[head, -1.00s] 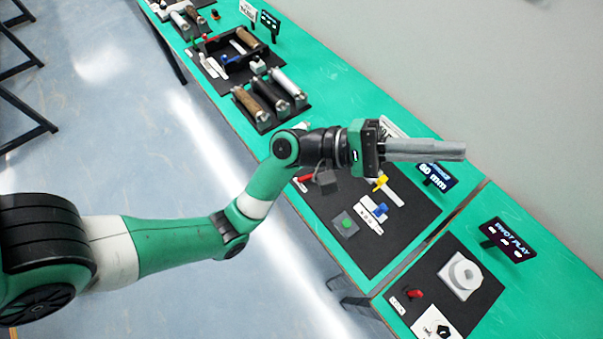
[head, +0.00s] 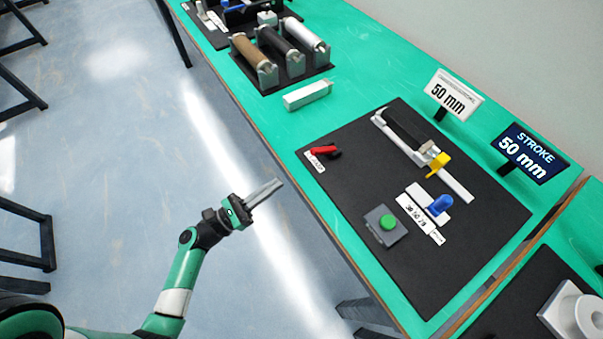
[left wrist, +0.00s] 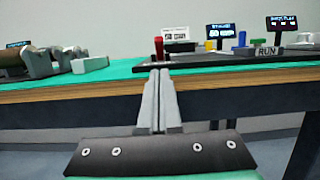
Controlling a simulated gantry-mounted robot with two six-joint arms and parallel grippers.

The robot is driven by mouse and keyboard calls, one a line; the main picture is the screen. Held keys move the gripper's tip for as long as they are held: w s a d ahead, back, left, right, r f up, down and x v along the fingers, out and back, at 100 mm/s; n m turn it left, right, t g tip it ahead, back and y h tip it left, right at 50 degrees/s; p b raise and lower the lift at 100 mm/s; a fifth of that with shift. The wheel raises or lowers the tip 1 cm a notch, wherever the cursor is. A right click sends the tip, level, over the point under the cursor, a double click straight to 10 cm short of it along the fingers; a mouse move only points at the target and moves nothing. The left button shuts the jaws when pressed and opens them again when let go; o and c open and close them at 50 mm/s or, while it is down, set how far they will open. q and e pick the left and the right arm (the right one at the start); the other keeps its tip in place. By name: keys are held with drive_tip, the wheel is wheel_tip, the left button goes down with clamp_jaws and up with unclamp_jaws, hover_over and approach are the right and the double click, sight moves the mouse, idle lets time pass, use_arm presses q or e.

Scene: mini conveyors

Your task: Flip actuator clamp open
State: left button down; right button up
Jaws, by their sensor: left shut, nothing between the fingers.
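The actuator (head: 408,131) lies on the black mat (head: 350,215), a dark bar on a pale rail. A yellow lever (head: 437,163), perhaps its clamp, stands at the rail's near end; it also shows in the left wrist view (left wrist: 241,39). A red handle (head: 323,150) lies at the mat's left corner and shows upright in the left wrist view (left wrist: 158,48). My left gripper (head: 279,182) is shut and empty, over the floor side of the table's edge, apart from everything. Its fingertips (left wrist: 158,72) point towards the red handle. My right gripper is in neither view.
A green button (head: 387,222) on a grey box and a blue knob (head: 438,205) sit on the mat. Signs (head: 534,153) stand behind. A roller rack (head: 281,58) and a white block (head: 307,95) lie further left. The table edge lies between gripper and mat.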

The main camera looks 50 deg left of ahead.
sight(305, 168)
use_arm(q)
drive_tip(key=shift+a, duration=0.15)
drive_tip(key=shift+w, duration=0.15)
drive_tip(key=b+x, duration=0.1)
drive_tip(key=x, duration=0.8)
drive_tip(key=shift+w+r, duration=0.15)
drive_tip(key=shift+w, duration=0.25)
